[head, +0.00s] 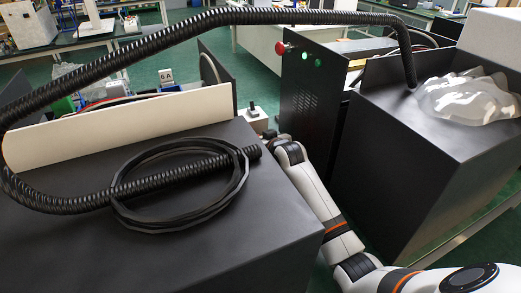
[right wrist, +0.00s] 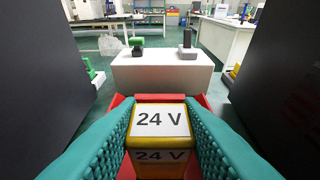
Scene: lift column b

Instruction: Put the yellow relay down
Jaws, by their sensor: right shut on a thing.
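The yellow relay (right wrist: 157,140), a block with white "24 V" labels on its top and near face, sits between the two teal fingers of my right gripper (right wrist: 158,150) in the right wrist view. The fingers are shut on its sides. A red holder or tray (right wrist: 158,98) shows behind the relay and at its sides; I cannot tell whether the relay touches it. In the head view my right arm reaches from the lower right into the gap between two black cabinets. Its fingers and the relay are hidden there. My left gripper is not in view.
A black cabinet (head: 80,255) with a coiled black hose (head: 180,212) stands at left. Another black cabinet (head: 425,150) bears clear plastic wrap (head: 465,97) at right. Dark walls flank the gripper closely.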

